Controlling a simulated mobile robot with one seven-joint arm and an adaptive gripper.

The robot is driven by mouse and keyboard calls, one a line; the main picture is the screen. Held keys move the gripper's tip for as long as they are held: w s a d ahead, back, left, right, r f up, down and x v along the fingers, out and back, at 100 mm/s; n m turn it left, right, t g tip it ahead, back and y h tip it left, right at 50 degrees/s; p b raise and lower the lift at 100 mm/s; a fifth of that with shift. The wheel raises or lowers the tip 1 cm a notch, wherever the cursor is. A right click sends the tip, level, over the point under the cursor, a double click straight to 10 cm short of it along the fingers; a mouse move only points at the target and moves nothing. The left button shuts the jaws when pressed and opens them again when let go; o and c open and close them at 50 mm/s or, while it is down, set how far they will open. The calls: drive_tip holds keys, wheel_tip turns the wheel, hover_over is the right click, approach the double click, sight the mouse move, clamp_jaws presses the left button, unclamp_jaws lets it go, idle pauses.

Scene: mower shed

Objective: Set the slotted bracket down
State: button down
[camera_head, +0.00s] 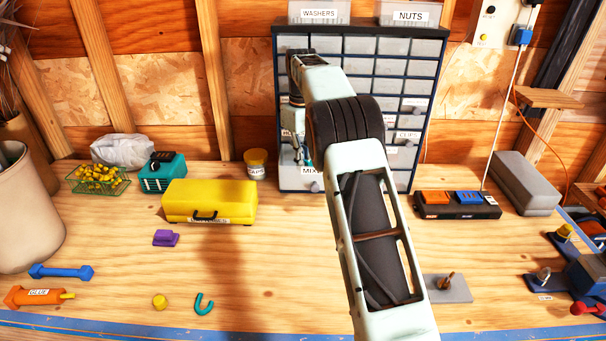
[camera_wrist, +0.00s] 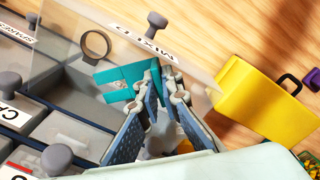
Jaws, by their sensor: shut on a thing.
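The slotted bracket (camera_wrist: 125,80) is a flat teal piece with a notched end, seen in the wrist view. My gripper (camera_wrist: 162,72) is shut on it, with the bracket sticking out to the left of the fingertips. It is at the pulled-out drawer labelled MIXED (camera_wrist: 118,33), near its clear front wall; I cannot tell how far above the drawer floor it is. A grey ring (camera_wrist: 96,43) shows by the same drawer. In the head view my gripper (camera_head: 300,150) is at the cabinet's lower left, partly hidden by my arm.
The drawer cabinet (camera_head: 440,75) stands at the back of the bench. A yellow box (camera_head: 210,200), a cup labelled CAPS (camera_head: 256,165) and a teal box (camera_head: 162,173) stand left of the drawer. A purple block (camera_head: 166,238) lies in front. The bench middle is clear.

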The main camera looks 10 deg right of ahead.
drive_tip(key=shift+f, duration=1.9)
drive_tip(key=shift+f, duration=0.15)
drive_tip(key=c, duration=2.4)
unclamp_jaws()
wheel_tip(320, 180, up, 12)
drive_tip(key=shift+r+p, duration=0.15)
drive_tip(key=shift+p, duration=0.55)
drive_tip(key=shift+a, duration=0.1)
